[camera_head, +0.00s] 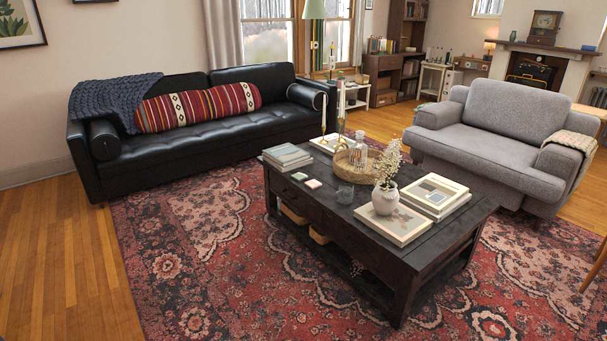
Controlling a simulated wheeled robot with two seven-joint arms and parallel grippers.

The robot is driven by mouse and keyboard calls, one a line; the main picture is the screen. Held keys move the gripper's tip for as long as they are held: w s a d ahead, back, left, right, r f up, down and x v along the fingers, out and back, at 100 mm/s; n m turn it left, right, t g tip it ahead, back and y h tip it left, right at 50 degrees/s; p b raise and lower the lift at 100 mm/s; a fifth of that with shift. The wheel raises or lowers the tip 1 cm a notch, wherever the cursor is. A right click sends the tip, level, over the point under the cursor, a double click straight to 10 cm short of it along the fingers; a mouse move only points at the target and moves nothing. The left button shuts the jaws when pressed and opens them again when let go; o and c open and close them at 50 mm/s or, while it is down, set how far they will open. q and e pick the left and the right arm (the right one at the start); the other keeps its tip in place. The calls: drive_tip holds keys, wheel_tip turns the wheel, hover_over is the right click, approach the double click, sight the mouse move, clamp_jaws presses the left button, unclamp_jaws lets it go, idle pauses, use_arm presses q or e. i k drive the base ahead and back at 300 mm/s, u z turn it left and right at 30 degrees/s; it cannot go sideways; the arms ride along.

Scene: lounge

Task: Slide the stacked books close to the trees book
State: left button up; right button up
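Neither of my grippers is in view. A dark wooden coffee table (343,212) stands on the rug and holds several books. A stack of grey-green books (287,156) lies at its left end. Another stack of pale books (435,193) lies at the right, the top one with a framed picture on its cover. A thick pale book (405,227) lies in front of that stack, with a white vase (385,200) on it. A further light book (328,142) lies at the back edge. I cannot tell from the covers which is the trees book.
A woven tray (343,166) with glassware, a glass (345,194), candlesticks and small coasters (313,184) occupy the tabletop's middle and left. A black sofa (200,125) stands behind left, a grey armchair (493,135) behind right. The patterned rug (215,255) is clear in front.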

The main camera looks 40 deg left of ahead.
sight(287, 157)
drive_tip(key=z, duration=0.85)
drive_tip(key=k, duration=0.25)
drive_tip(key=u, duration=2.4)
drive_tip(key=i, duration=1.25)
drive_tip(key=z, duration=0.75)
drive_tip(key=i, duration=0.6)
drive_tip(key=z, duration=0.35)
